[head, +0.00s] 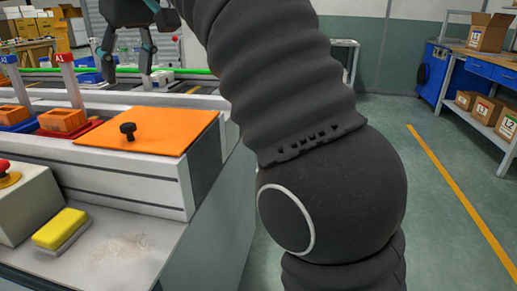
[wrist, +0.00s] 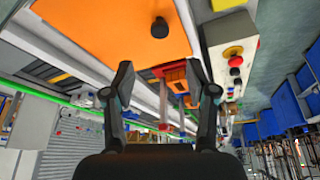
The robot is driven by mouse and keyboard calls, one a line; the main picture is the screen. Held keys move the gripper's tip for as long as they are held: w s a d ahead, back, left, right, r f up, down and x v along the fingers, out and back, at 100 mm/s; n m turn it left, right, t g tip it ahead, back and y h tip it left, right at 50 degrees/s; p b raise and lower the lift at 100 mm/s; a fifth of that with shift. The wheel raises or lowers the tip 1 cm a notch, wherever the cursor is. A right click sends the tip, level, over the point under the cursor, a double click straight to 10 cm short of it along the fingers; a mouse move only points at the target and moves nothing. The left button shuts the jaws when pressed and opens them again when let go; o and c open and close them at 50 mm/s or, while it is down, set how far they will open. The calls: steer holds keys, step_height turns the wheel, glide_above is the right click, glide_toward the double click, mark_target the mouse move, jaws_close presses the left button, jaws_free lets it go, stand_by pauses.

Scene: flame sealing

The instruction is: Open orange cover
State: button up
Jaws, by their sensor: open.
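The orange cover (head: 150,131) is a flat square panel with a black knob (head: 128,131) standing on it. It lies flat on the end of the long white workstation. It also shows in the wrist view (wrist: 110,30), at the top, with its knob (wrist: 159,27) near its right edge. My gripper (head: 125,75) is at the top left of the head view, beyond the cover and above the workstation. In the wrist view its two fingers (wrist: 165,85) are spread apart with nothing between them. It does not touch the cover or the knob.
Orange bins (head: 62,120) in a red tray stand left of the cover, with posts labelled A (head: 66,75). A control box with a red button (head: 5,175) and a yellow sponge (head: 61,229) are at the front left. Open floor (head: 440,220) lies to the right.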

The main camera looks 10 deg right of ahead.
steer(key=s+d+f+m+t+h, duration=0.1)
steer(key=s+d+f+m, duration=0.2)
steer(key=d+f, duration=0.4)
steer(key=s+d+f+m, duration=0.3)
steer(key=s+d+f, duration=0.2)
steer(key=d, duration=0.8)
step_height(320, 180, down, 3)
steer(key=shift+s+d+f+t+h+p, duration=0.15)
steer(key=shift+d+f+t+h+p, duration=0.05)
steer(key=shift+t+h+p, duration=0.2)
